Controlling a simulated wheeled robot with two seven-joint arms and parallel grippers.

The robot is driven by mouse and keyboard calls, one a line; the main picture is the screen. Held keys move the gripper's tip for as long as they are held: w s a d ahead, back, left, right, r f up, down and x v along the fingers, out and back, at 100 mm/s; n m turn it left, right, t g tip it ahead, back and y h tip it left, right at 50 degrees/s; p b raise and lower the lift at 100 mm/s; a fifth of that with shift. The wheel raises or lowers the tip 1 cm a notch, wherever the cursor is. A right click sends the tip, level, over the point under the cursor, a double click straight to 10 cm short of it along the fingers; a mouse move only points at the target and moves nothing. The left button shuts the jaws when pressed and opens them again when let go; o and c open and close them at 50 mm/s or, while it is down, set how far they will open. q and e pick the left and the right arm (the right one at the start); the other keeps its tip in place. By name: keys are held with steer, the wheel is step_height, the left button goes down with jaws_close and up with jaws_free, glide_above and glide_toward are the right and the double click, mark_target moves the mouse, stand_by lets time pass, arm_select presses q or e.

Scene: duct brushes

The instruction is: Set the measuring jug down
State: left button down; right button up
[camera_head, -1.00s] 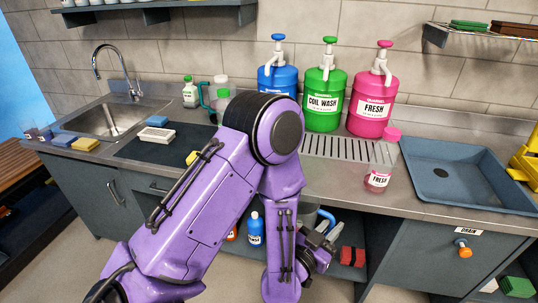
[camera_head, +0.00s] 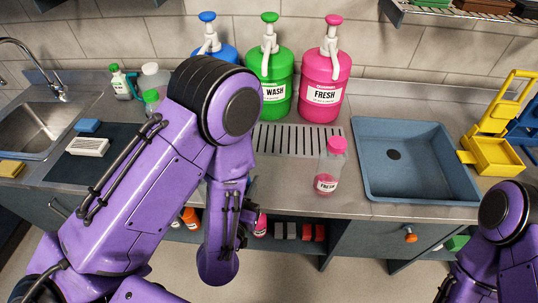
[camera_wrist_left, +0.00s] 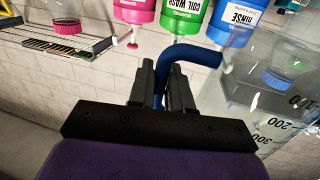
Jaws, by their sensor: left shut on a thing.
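The measuring jug (camera_wrist_left: 262,100) is clear, with dark volume marks and a blue handle (camera_wrist_left: 192,53). It fills the right side of the left wrist view, which shows the scene upside down. My left gripper (camera_wrist_left: 163,78) is shut on the blue handle. In the head view my left arm covers part of the counter, and I cannot make out the gripper or the jug there. My right arm shows at the lower right of the head view, but its gripper does not.
The counter holds blue, green (camera_head: 277,90) and pink (camera_head: 322,88) pump jugs behind a drain grille (camera_head: 298,140). A pink-capped bottle (camera_head: 328,170) stands near the blue-grey tray (camera_head: 440,190). A yellow stand (camera_head: 490,155) is at right. A dark mat (camera_head: 115,150) lies beside the sink (camera_head: 35,115).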

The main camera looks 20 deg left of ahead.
arm_select(q)
steer(key=w+f+b, duration=0.8)
steer(key=b, duration=0.1)
steer(key=w+f+b, duration=0.3)
steer(key=w+b, duration=0.1)
steer(key=w, duration=0.1)
steer(key=shift+d+f, duration=0.4)
steer(key=shift+f, duration=0.4)
steer(key=shift+f+b, duration=0.15)
steer(key=shift+b, duration=0.25)
steer(key=c, duration=1.1)
jaws_free()
